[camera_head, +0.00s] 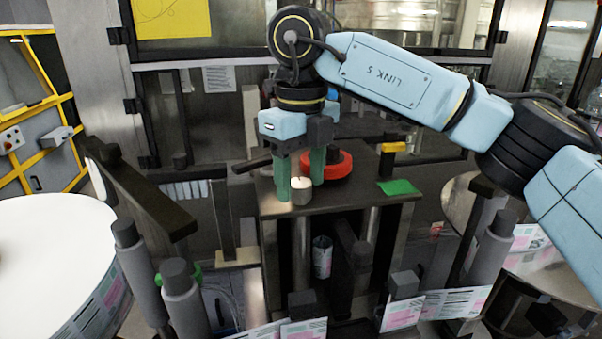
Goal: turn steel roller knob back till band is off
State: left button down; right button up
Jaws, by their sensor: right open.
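The steel roller knob (302,196) is a short grey cylinder with a pale top, near the front edge of the dark machine top. My right gripper (300,190) comes down from above with its green fingers apart. One finger is at the left of the knob and the other is behind it to the right. A gap shows between the fingers, and I cannot tell whether either touches the knob. I cannot make out for certain which strip is the band. My left gripper is not in view.
A red ring with a dark centre (342,168) sits just behind the fingers. A green pad (397,187) and a yellow-topped block (392,148) are at the right. Grey rollers (183,300) stand front left, beside a large white reel (50,250). Label strips (440,303) run along the front.

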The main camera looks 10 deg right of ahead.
jog(key=c, duration=1)
